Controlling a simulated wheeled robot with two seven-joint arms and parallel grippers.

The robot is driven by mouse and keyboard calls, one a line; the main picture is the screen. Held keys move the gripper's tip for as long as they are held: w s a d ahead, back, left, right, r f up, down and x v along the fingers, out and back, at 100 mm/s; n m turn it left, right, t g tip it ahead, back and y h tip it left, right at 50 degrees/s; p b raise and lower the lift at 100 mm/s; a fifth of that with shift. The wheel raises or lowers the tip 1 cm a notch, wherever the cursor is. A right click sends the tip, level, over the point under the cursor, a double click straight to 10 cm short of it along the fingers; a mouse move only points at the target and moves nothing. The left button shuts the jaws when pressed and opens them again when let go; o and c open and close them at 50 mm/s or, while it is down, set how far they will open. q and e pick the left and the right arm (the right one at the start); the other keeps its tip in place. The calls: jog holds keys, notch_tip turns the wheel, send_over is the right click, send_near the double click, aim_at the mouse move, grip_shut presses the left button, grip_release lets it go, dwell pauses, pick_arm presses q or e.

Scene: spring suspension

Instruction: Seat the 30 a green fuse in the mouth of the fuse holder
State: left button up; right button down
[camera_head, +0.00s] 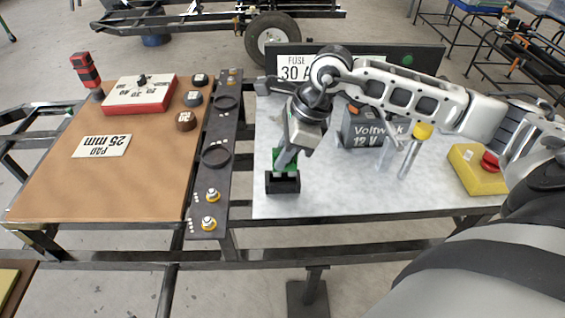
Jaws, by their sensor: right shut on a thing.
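The green fuse (279,167) is in the jaws of my right gripper (285,159), directly above the black fuse holder (283,185). The fuse's lower edge meets the top of the holder in the picture; I cannot tell whether it is inside the mouth or just over it. The holder stands at the front left of the light grey tabletop (340,200). My right gripper points down and is shut on the fuse; its fingers hide part of it. My left gripper is not in view.
A sign reading "FUSE 30 A" (293,68) stands behind. A 12 V battery (360,130) and a yellow box with a red button (478,170) stand to the right. A dark rail with rings (212,180) and a brown board (60,190) lie left.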

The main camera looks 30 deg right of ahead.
jog(key=f, duration=0.3)
jog(key=shift+w+f, duration=0.2)
jog(key=shift+f, duration=0.1)
jog(key=shift+f, duration=0.1)
jog(key=c, duration=1.4)
grip_release()
jog(key=shift+o, duration=0.2)
